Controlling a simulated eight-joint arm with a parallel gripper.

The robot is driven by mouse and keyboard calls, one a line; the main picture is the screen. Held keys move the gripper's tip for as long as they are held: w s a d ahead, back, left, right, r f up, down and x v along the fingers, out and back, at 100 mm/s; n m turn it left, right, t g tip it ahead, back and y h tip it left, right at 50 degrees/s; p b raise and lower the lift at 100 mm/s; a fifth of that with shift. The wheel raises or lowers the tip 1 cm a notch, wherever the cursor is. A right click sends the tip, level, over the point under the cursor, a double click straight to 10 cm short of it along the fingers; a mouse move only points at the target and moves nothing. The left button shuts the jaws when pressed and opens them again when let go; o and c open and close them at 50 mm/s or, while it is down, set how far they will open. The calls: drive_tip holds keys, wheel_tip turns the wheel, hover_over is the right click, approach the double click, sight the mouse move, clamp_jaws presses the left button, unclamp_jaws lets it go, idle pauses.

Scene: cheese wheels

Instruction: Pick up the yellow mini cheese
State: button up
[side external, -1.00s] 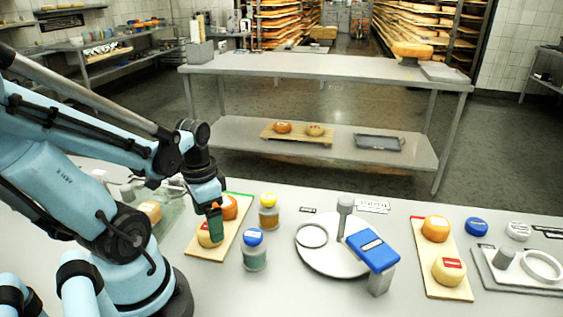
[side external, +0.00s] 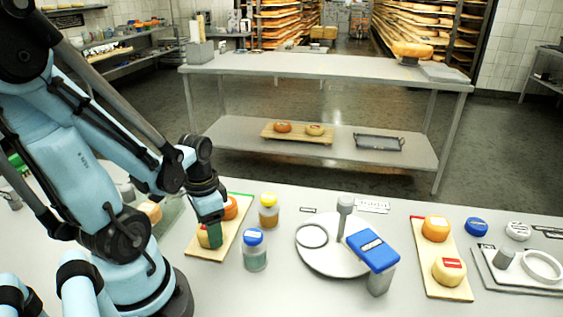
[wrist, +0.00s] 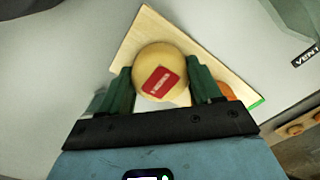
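A yellow mini cheese with a red label (wrist: 160,72) sits on a wooden board (wrist: 150,25) in the wrist view. In the side view it is partly hidden behind my gripper (side external: 209,236). My gripper's two green fingers (wrist: 160,88) stand on either side of the cheese, with a small gap visible, so it looks open around it. An orange mini cheese (side external: 230,208) lies behind it on the same board; only a sliver of it (wrist: 225,91) shows beside the right finger in the wrist view.
Jars with a blue lid (side external: 254,250) and a yellow lid (side external: 269,211) stand just right of the board. A round grey plate with a blue-topped device (side external: 372,251) is farther right. A second board (side external: 448,291) holds an orange and a yellow cheese.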

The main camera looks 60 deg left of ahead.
drive_tip(key=c, duration=0.6)
drive_tip(key=shift+o, duration=0.2)
drive_tip(key=shift+r, duration=0.2)
